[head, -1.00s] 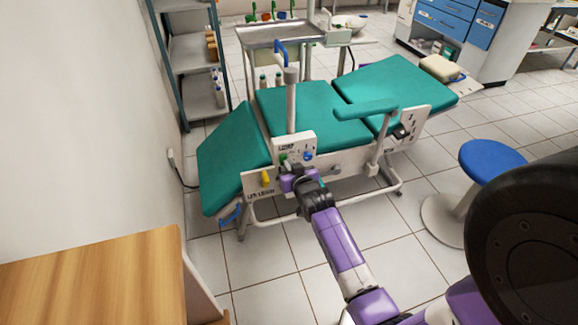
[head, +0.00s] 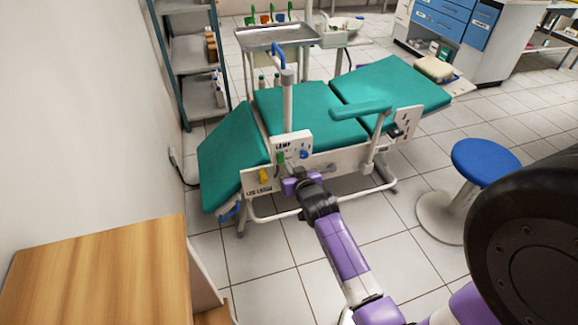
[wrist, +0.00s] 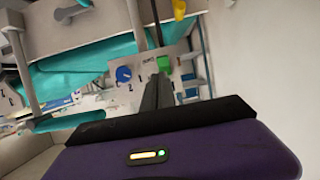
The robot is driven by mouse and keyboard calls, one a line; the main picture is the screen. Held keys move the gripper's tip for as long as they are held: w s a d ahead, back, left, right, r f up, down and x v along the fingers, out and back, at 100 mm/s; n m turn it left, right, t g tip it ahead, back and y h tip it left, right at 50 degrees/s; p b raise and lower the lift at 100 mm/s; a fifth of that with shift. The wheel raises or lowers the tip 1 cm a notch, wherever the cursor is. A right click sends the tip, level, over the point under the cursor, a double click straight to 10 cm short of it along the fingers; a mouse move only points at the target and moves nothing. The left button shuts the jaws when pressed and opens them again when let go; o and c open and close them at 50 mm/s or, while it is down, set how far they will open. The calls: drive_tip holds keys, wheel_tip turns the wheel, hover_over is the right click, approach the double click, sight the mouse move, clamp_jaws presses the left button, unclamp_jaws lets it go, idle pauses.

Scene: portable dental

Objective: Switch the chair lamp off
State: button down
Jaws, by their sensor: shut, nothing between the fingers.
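The white panel labelled LAMP (head: 291,142) is on the near side of the teal dental chair (head: 300,115). It carries a green switch (head: 281,158) at left and a blue knob (head: 304,154) at right. My gripper (head: 291,173) is just in front of and below the panel, shut and empty. In the wrist view, the closed fingers (wrist: 156,92) point at the panel, their tips overlapping the lower edge of the green switch (wrist: 163,63). The blue knob (wrist: 123,74) is to their left. I cannot tell whether the fingers touch the switch, or its on/off state.
A yellow lever (head: 263,176) is on a lower panel left of the gripper. A white post (head: 289,105) rises behind the lamp panel. A blue stool (head: 485,160) stands at right, a wooden cabinet (head: 100,270) at front left.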

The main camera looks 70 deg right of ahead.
drive_tip(key=p+v, duration=0.1)
drive_tip(key=v, duration=0.7)
drive_tip(key=shift+r, duration=0.25)
